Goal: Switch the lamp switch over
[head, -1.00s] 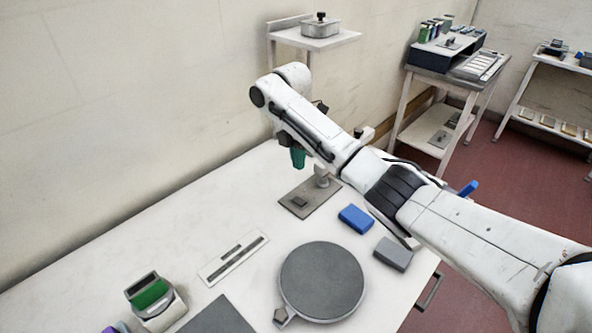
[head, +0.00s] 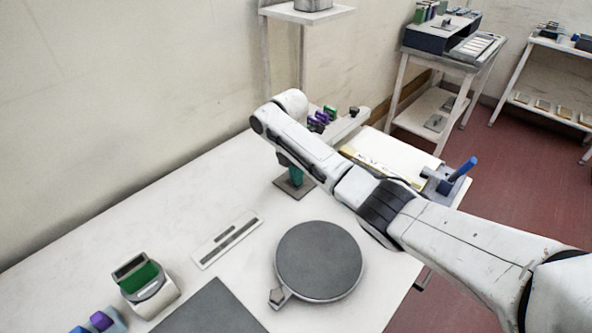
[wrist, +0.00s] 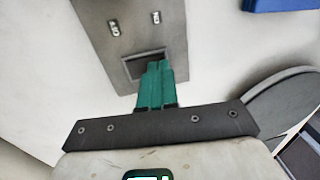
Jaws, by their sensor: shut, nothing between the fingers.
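In the head view the plate (head: 284,190) lies on the table near the wall, mostly hidden by my arm. My gripper (wrist: 155,66) has green fingers pressed together with nothing between them. Its fingertips overlap the right part of the switch frame; I cannot tell whether they touch it. In the head view my gripper (head: 296,178) points down over the plate. The switch's position cannot be made out.
A round dark turntable (head: 318,258) stands at the table's front right, and it also shows in the wrist view (wrist: 285,105).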

